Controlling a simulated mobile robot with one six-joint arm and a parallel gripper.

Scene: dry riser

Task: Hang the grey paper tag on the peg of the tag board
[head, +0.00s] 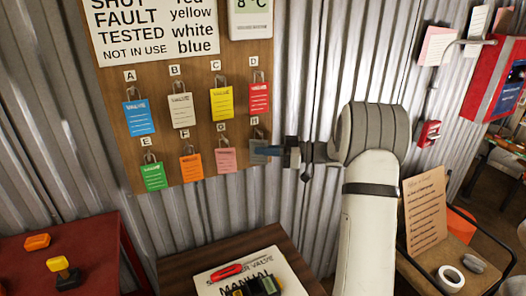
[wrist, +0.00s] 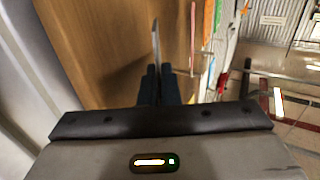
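The tag board (head: 242,184) is a wooden panel on the corrugated wall with lettered places A to H. The grey paper tag (head: 258,153) is at its lower right, under the letter H, partly covered by my gripper (head: 270,150). My gripper reaches in from the right and its dark fingers are shut on the tag. In the wrist view the tag (wrist: 155,42) shows as a thin upright edge at my gripper (wrist: 160,72), close to the board (wrist: 95,50). The peg at H is hidden, so I cannot tell whether the tag's loop is around it.
Colored tags hang at the other places; the pink tag (head: 225,160) is just left of the grey one. Below are a wooden table (head: 180,270) with a manual (head: 255,272) and a red table (head: 95,240). A chair with a cardboard sign (head: 425,210) stands right.

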